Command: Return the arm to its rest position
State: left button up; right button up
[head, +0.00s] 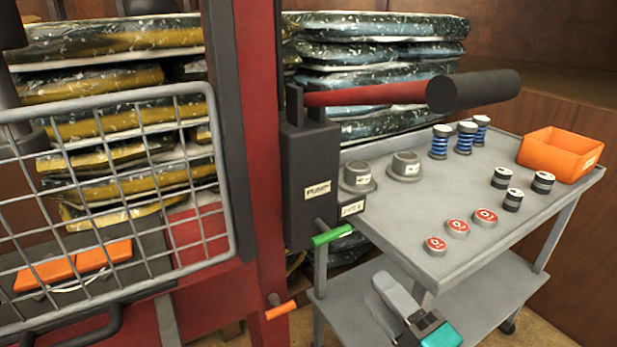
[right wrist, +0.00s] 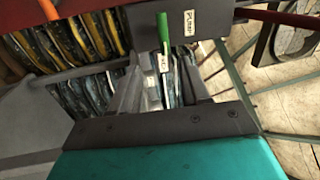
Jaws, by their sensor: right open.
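My right gripper (head: 388,292) is in the head view at the bottom centre, in front of the grey cart, with its teal body at the lower edge. It is open and holds nothing visible. In the right wrist view its fingers (right wrist: 160,85) point toward the black pump box (right wrist: 200,22) and a green handle (right wrist: 163,40). In the head view the pump box (head: 309,185) is on the red post, and the green handle (head: 332,235) sticks out below it, up and left of the gripper and apart from it. My left gripper is not in view.
The grey cart (head: 440,262) carries an orange bin (head: 560,153), blue springs, red discs and black cylinders. A wire guard (head: 105,190) stands at left. A red lever with a black grip (head: 475,90) reaches over the cart. An orange handle (head: 280,310) sits low on the post.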

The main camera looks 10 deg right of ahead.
pick_arm(q)
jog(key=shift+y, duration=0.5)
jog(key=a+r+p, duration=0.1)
jog(key=p, duration=0.1)
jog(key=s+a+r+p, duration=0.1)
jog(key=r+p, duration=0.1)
jog(key=p, duration=0.1)
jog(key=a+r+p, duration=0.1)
jog(key=p, duration=0.2)
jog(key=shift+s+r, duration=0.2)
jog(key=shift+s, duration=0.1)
pick_arm(e)
jog(key=s+d+f+n+g+h, duration=0.1)
jog(key=s+f+n+g+h, duration=0.2)
jog(key=f+n, duration=0.4)
jog(key=s+f+n+g+h, duration=0.2)
jog(key=s+f+n+g, duration=0.2)
jog(key=f+n, duration=0.3)
jog(key=shift+s+d+f+n+g+h, duration=0.35)
jog(key=shift+s+f+n+g+h, duration=0.05)
jog(key=shift+s+n, duration=0.3)
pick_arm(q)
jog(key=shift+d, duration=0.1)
pick_arm(e)
jog(key=shift+w, duration=0.1)
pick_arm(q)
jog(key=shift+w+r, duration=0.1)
